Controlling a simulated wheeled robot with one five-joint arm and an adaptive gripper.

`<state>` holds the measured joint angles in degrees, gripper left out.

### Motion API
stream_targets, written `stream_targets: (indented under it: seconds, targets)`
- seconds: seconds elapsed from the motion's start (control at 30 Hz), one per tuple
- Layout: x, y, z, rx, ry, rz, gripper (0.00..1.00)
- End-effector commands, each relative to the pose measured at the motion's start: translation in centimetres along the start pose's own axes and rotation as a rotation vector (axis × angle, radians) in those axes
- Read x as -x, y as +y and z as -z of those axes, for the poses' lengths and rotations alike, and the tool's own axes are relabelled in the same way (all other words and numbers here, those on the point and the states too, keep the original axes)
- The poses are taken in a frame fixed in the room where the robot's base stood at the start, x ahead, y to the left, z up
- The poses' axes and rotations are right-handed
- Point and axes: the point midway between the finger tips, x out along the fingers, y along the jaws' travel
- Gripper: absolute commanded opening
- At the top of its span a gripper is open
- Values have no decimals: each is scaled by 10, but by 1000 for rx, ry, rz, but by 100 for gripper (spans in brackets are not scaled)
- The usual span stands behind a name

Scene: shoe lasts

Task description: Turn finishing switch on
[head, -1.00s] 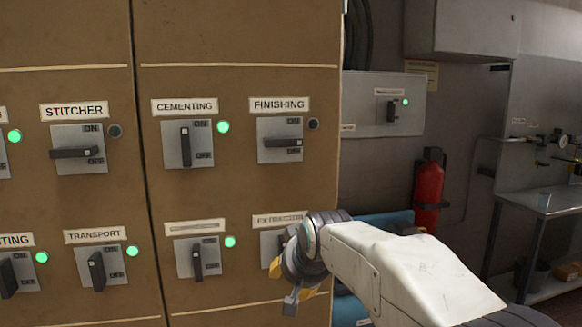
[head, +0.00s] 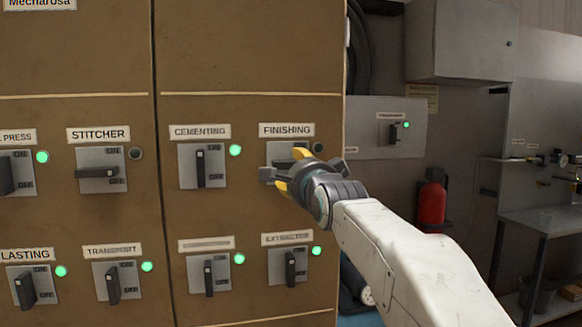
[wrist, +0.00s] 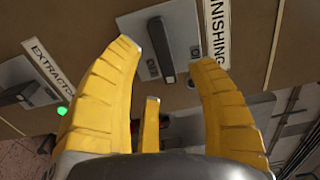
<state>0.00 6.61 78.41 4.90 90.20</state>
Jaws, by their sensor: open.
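The finishing switch (head: 279,152) is on the brown cabinet under its FINISHING label (head: 286,130). In the head view my gripper hides most of its grey plate and handle. Its lamp (head: 318,148) is dark. In the wrist view the black handle (wrist: 161,48) lies along the length of the label, so it is horizontal on the panel. My gripper (head: 290,170) is in front of the switch, its yellow fingers open. In the wrist view the handle appears between the fingertips; I cannot tell whether they touch it.
The cementing switch (head: 201,166) is to the left with a green lamp. The extractor switch (head: 290,268) is below, also lit green. The stitcher switch (head: 99,172) has a horizontal handle and dark lamp. A red fire extinguisher (head: 431,198) hangs to the right.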

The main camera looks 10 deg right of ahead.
Motion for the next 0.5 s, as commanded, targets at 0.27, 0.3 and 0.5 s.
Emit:
stream_targets:
  seconds: [0.27,0.3,0.5]
  targets:
    - [-36,-1,0,2,0,-3,53]
    - [-40,-1,0,2,0,-3,53]
    - [-54,-1,0,3,0,-2,53]
